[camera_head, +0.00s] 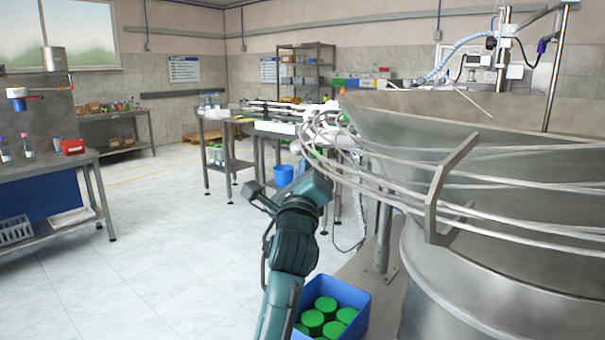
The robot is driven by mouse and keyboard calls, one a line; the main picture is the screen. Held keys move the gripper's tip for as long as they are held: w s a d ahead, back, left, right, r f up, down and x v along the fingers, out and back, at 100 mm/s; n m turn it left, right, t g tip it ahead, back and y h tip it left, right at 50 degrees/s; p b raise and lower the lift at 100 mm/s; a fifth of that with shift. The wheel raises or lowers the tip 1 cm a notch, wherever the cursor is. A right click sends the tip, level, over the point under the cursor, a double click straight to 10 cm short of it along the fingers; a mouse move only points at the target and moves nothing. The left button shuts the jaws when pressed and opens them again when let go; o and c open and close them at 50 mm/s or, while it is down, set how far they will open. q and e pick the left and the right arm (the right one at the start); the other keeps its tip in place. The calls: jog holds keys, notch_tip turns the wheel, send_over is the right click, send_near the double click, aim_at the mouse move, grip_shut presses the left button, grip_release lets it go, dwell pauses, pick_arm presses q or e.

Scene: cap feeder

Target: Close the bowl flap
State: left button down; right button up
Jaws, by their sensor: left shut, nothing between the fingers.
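The large steel feeder bowl (400,115) fills the right side of the head view, with wire rails (385,190) curving around its outside. A grey angled bracket (434,205) stands across these rails. I cannot pick out for certain which part is the bowl flap. My teal left arm rises from the bottom middle, and its left gripper (322,183) is at the upper end, left of the bowl and close to the rails in the picture. The gripper is shut and empty; its fingers are hard to make out. I cannot tell whether it touches the rails. My right gripper is not in view.
A blue crate (358,296) with several green caps (325,304) sits low beside the bowl's base. A metal post (383,235) stands beside the bowl. Workbenches (92,165) stand left and farther back. The tiled floor (160,250) at left is clear.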

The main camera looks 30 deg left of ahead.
pick_arm(q)
jog(key=shift+a+r, duration=0.15)
jog(key=shift+r, duration=0.1)
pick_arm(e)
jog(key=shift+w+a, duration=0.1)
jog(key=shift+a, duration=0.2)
pick_arm(q)
jog(key=shift+r, duration=0.1)
jog(key=r+m+p, duration=0.1)
jog(key=p, duration=0.1)
jog(key=a+r+m+t+h+p, duration=0.1)
jog(key=m+p, duration=0.1)
jog(key=shift+s+a+m+t+p, duration=0.1)
jog(key=shift+m+t+p, duration=0.2)
jog(key=shift+p, duration=0.1)
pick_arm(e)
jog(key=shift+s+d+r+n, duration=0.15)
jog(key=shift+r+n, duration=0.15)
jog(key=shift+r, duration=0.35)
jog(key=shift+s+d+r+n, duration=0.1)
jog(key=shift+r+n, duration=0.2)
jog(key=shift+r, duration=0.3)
pick_arm(q)
jog(key=shift+f, duration=0.15)
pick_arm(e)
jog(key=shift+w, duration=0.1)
